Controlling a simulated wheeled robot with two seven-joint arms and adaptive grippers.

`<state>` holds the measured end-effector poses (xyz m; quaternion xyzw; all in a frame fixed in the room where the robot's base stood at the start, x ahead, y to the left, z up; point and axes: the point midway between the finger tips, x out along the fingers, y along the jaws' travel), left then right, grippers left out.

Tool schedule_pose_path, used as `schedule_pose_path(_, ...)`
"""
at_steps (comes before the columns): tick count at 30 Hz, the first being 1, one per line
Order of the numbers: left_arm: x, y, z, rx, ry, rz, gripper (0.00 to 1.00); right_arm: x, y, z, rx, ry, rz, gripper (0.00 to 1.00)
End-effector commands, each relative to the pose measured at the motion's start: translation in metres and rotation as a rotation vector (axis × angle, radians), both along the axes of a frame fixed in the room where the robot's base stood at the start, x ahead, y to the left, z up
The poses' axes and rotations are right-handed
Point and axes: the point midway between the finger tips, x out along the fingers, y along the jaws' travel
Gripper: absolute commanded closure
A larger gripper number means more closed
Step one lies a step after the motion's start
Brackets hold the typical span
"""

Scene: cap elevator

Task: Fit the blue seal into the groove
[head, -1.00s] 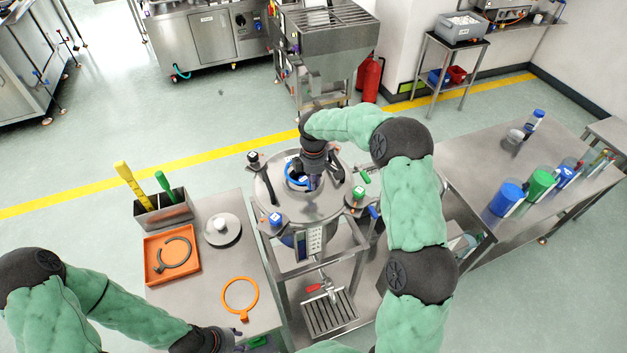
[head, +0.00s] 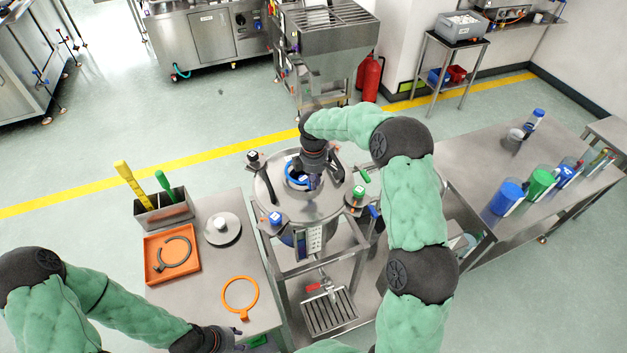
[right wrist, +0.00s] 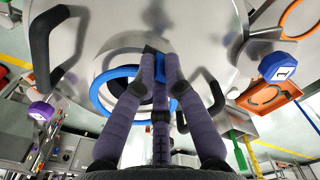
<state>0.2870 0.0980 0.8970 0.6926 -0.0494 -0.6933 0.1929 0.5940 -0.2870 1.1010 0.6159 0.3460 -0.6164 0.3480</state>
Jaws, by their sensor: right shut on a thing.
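The blue seal (head: 291,176) is a ring over the round opening in the steel vessel lid (head: 316,207). In the right wrist view the seal (right wrist: 103,82) lies at the opening, partly hidden behind my fingers. My right gripper (head: 308,182) points down over the lid. In the right wrist view my right gripper (right wrist: 160,68) is shut on the seal's blue tab. The groove is hidden, and I cannot tell whether the seal sits in it or just above it. My left gripper (head: 240,339) is low over the left table's front edge; its fingers are barely visible.
Black handles (head: 263,178) and clamps with a green knob (head: 359,191) stand around the lid. The left table holds an orange ring (head: 227,307), an orange tray (head: 151,275) with a dark ring, and a round steel cover (head: 235,239). Blue and green containers stand on the right table (head: 480,190).

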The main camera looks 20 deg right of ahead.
Motion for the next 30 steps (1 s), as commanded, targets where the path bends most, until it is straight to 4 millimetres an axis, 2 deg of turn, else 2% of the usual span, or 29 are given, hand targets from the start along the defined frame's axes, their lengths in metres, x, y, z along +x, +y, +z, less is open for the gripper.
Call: schedule_pose_path(30,0.0000,0.0000,-0.0041,0.000,0.000,0.000,0.60,0.0000,-0.0004,-0.0081,0.000,0.000,0.000,1.00)
